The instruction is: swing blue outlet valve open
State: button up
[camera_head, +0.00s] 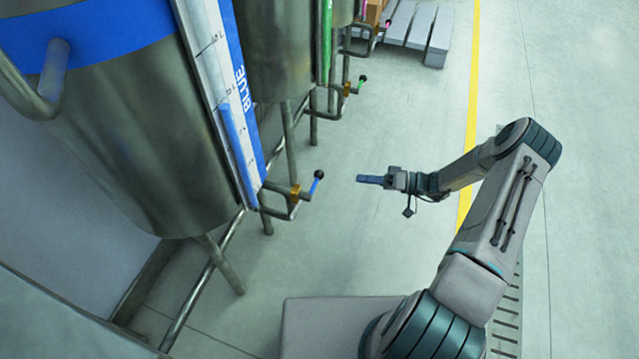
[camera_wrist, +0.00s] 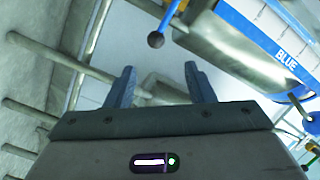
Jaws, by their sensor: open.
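The blue outlet valve is a blue lever (camera_head: 315,184) with a dark ball knob on a brass body (camera_head: 294,192), on the outlet pipe of the drum (camera_head: 120,130) with the blue band. In the wrist view the dark knob (camera_wrist: 156,40) and part of the blue lever (camera_wrist: 170,16) show at the top, beyond my fingers. My gripper (camera_head: 362,180) is to the right of the knob, apart from it, with its fingers pointing left. In the wrist view my gripper (camera_wrist: 158,84) is open, with nothing between its two blue-grey fingers.
A second drum (camera_head: 280,50) with a green-levered valve (camera_head: 361,82) stands behind. A pink-levered valve (camera_head: 386,24) is farther back, near a grey pallet (camera_head: 418,30). Drum legs and pipes stand below the blue valve. The floor (camera_head: 400,110) around my gripper is clear.

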aim_at(319, 175)
jog(key=a+b, duration=0.1)
jog(key=a, duration=0.3)
jog(key=w+a+b, duration=0.1)
jog(key=a, duration=0.4)
jog(key=w+a+b, duration=0.1)
jog(key=a, duration=0.3)
jog(key=shift+w+a+f, duration=0.15)
jog(key=shift+a+f, duration=0.15)
jog(key=shift+f, duration=0.1)
grip_shut()
